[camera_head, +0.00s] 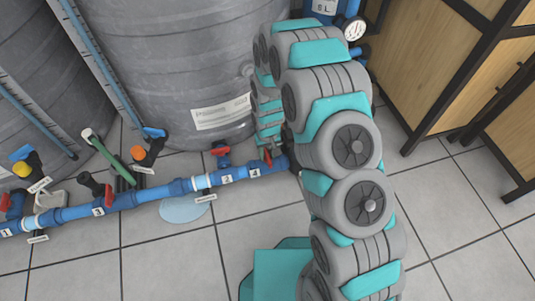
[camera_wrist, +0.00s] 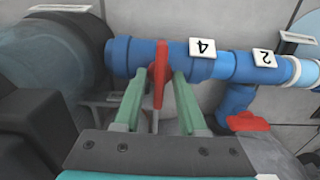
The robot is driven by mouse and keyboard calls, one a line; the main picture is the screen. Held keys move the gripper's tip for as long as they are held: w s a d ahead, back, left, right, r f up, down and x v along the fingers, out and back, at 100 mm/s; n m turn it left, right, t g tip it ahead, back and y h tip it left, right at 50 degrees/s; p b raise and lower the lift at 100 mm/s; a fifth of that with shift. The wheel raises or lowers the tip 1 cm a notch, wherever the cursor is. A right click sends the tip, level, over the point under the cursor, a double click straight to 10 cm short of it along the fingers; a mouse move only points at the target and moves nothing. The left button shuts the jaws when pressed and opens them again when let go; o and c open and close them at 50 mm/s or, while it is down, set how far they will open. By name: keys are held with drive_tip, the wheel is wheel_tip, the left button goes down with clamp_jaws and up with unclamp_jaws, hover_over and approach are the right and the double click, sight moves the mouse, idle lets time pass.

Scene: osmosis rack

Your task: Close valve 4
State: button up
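Valve 4 is on the blue pipe (camera_head: 240,170) beside a white label "4" (camera_head: 255,173); the label shows upside down in the wrist view (camera_wrist: 202,47). Its red handle (camera_wrist: 159,62) points along my gripper, across the pipe; part of it shows in the head view (camera_head: 267,157). My gripper (camera_wrist: 157,78) has its two green fingers on either side of the handle, with a visible gap on each side. The fingertips are close to the pipe. The gripper is open. In the head view my arm hides part of this area.
A red valve handle by label 2 (camera_head: 221,151) sits close beside valve 4, also in the wrist view (camera_wrist: 247,121). Large grey tanks (camera_head: 185,60) stand behind the pipe. A puddle (camera_head: 186,210) lies on the tiled floor. Wooden cabinets (camera_head: 440,70) stand at right.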

sight(268, 155)
drive_tip(key=shift+o, duration=0.2)
wheel_tip(268, 155, up, 7)
drive_tip(key=shift+w+r+p, duration=0.1)
drive_tip(key=shift+p, duration=0.2)
drive_tip(key=shift+r, duration=0.3)
drive_tip(key=shift+r, duration=0.1)
idle(0.4)
drive_tip(key=s+d+r+p, duration=0.1)
drive_tip(key=s+d+r, duration=0.25)
drive_tip(key=r, duration=0.45)
drive_tip(key=s+d+r+m+p, duration=0.1)
drive_tip(key=s+d+r+p, duration=0.1)
drive_tip(key=s+r, duration=0.35)
drive_tip(key=s+d+r+p, duration=0.1)
drive_tip(key=s+d+r, duration=0.15)
drive_tip(key=r, duration=0.65)
drive_tip(key=s+d+r+m+g+p, duration=0.1)
drive_tip(key=s+d+r+p, duration=0.1)
drive_tip(key=s+r, duration=0.5)
drive_tip(key=s+d+r+m+p, duration=0.1)
drive_tip(key=s+d+r, duration=0.4)
drive_tip(key=s, duration=0.9)
wheel_tip(268, 155, up, 3)
drive_tip(key=shift+s+r+g+p, duration=0.1)
drive_tip(key=shift+s+g+p, duration=0.3)
drive_tip(key=shift+p, duration=0.15)
